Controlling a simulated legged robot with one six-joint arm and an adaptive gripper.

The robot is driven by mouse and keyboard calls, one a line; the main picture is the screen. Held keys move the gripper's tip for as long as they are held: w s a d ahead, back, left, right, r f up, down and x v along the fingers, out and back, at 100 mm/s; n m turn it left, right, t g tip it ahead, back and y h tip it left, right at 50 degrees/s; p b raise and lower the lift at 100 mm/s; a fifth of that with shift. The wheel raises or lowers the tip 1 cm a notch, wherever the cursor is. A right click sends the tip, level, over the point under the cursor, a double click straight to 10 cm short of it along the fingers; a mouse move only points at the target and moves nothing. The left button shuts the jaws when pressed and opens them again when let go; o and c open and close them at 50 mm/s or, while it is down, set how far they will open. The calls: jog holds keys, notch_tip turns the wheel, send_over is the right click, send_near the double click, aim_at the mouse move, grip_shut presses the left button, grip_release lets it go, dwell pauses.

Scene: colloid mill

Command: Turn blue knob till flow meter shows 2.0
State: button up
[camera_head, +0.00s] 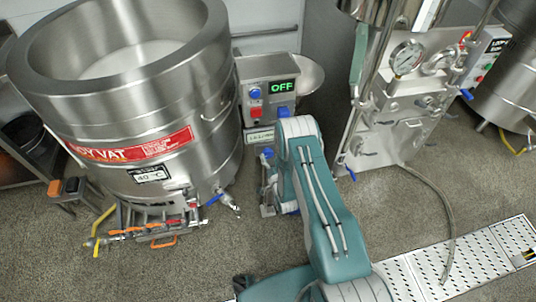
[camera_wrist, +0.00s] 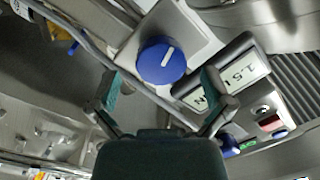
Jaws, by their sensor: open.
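The blue knob (camera_wrist: 161,62), round with a white pointer line slanting to the upper right, sits on a grey metal plate in the wrist view. My gripper (camera_wrist: 160,74) is open, its two teal-backed fingers apart on either side of the knob's lower part in the picture. I cannot tell whether they touch it. The flow meter (camera_wrist: 236,74) is a pale display right of the knob, tilted and partly covered by my right finger; it seems to read 1.5 L. In the head view the small display (camera_head: 260,136) is partly visible, and my arm hides the gripper.
A control box (camera_head: 268,80) showing green OFF stands above the flow meter. A large steel vat (camera_head: 130,110) marked 40 °C is at left, with pipes and valves below. A machine with a gauge (camera_head: 407,57) is at right. A hose (camera_head: 440,205) crosses open floor.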

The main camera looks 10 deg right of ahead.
jog(key=shift+w+a, duration=0.1)
jog(key=shift+w, duration=1.05)
jog(key=shift+c, duration=0.3)
jog(key=c, duration=1.1)
jog(key=shift+o, duration=0.2)
jog(key=n, duration=0.5)
